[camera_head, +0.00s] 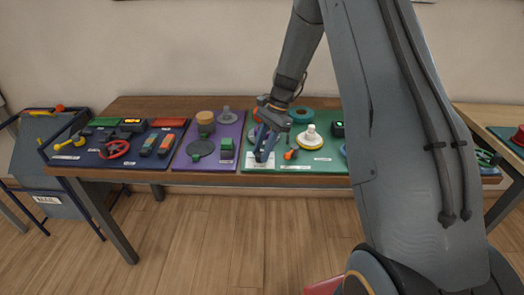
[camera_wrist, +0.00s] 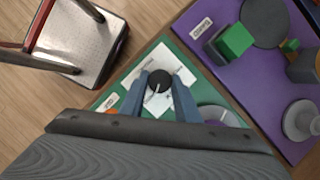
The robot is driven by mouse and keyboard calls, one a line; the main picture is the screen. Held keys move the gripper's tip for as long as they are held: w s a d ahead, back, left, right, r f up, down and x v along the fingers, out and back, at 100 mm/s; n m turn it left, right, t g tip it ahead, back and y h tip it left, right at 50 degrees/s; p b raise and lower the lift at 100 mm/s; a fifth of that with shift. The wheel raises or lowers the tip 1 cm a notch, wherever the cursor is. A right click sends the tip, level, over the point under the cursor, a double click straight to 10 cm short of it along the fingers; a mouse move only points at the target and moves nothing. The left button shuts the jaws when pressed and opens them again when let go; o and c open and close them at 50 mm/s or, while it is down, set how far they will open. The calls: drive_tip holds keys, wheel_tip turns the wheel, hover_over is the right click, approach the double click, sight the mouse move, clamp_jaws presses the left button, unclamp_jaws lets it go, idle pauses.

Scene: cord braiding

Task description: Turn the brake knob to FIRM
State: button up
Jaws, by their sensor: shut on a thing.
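The brake knob (camera_wrist: 159,81) is a small round black knob with a pale pointer line, seen in the wrist view. It sits on a white square plate (camera_wrist: 143,68) with dark markings too small to read. My gripper (camera_wrist: 159,86) has its two blue-grey fingers on either side of the knob and is shut on it. In the head view my gripper (camera_head: 264,156) reaches down to the front left corner of the green board (camera_head: 325,165). The white plate (camera_head: 260,160) shows there under the fingers, and the knob is hidden.
A purple board (camera_head: 185,163) with a green block (camera_head: 227,145) and grey discs lies just left. On the green board, a white-and-yellow round piece (camera_head: 309,138) and an orange-tipped tool (camera_head: 291,154) stand right of my gripper. A dark blue board (camera_head: 90,160) lies farther left.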

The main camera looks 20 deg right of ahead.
drive_tip(key=n, duration=0.2)
drive_tip(key=n+g+h+b, duration=0.1)
drive_tip(key=n, duration=0.3)
drive_tip(key=shift+w+a+g+h, duration=0.15)
drive_tip(key=shift+w+g+h, duration=0.15)
drive_tip(key=shift+g, duration=0.1)
drive_tip(key=n+h, duration=0.1)
drive_tip(key=n, duration=0.2)
drive_tip(key=n+g+h+b, duration=0.1)
drive_tip(key=n, duration=0.2)
drive_tip(key=shift+w+a+r+n, duration=0.1)
drive_tip(key=shift+a+n, duration=0.1)
drive_tip(key=shift+n, duration=0.1)
drive_tip(key=o, duration=1)
drive_tip(key=shift+o, duration=0.2)
drive_tip(key=b+v, duration=0.2)
drive_tip(key=v, duration=0.5)
drive_tip(key=shift+r, duration=0.35)
drive_tip(key=shift+a, duration=0.1)
